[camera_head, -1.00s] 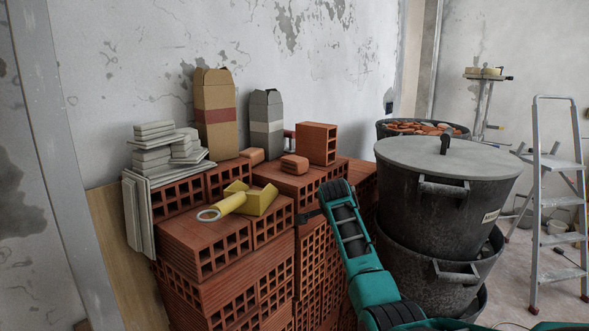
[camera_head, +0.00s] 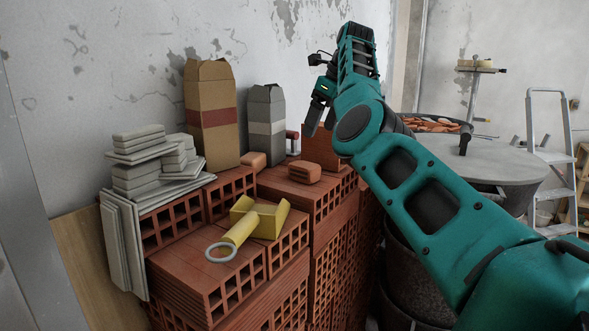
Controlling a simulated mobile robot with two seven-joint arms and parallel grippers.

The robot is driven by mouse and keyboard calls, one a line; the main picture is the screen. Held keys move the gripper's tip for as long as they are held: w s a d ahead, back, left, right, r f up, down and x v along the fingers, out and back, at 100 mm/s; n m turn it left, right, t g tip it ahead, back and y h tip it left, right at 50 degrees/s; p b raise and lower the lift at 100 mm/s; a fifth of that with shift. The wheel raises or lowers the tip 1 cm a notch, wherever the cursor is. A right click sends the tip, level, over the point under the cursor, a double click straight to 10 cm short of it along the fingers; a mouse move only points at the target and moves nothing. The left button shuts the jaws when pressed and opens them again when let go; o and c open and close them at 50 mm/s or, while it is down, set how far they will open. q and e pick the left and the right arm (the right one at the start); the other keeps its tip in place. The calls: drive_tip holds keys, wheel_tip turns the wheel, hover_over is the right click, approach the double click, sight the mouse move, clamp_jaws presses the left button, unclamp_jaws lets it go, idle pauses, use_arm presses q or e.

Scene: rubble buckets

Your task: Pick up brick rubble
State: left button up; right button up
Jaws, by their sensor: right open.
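Brick rubble (camera_head: 430,125) fills an open dark bucket at the back right, partly hidden behind my right arm. Two small brick pieces lie on the brick stack: one piece (camera_head: 305,171) near the middle and one piece (camera_head: 253,160) farther back. A hollow red brick (camera_head: 322,148) stands upright behind my right gripper. My right gripper (camera_head: 318,118) is raised above the back of the stack, pointing down, open and empty. My left gripper is out of view.
The stack of hollow bricks (camera_head: 190,275) carries a yellow tool (camera_head: 240,228), grey tiles (camera_head: 145,160), a brown bag (camera_head: 211,115) and a grey bag (camera_head: 267,125). A lidded black bucket (camera_head: 500,160) and a stepladder (camera_head: 548,150) stand right.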

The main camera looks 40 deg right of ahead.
hover_over(305, 164)
drive_tip(key=s, duration=0.3)
wheel_tip(305, 164, down, 6)
drive_tip(key=shift+w+d+r, duration=0.1)
drive_tip(key=shift+d+r, duration=0.05)
drive_tip(key=shift+x, duration=3.2)
drive_tip(key=shift+w, duration=0.1)
drive_tip(key=shift+r, duration=0.15)
drive_tip(key=c, duration=1.2)
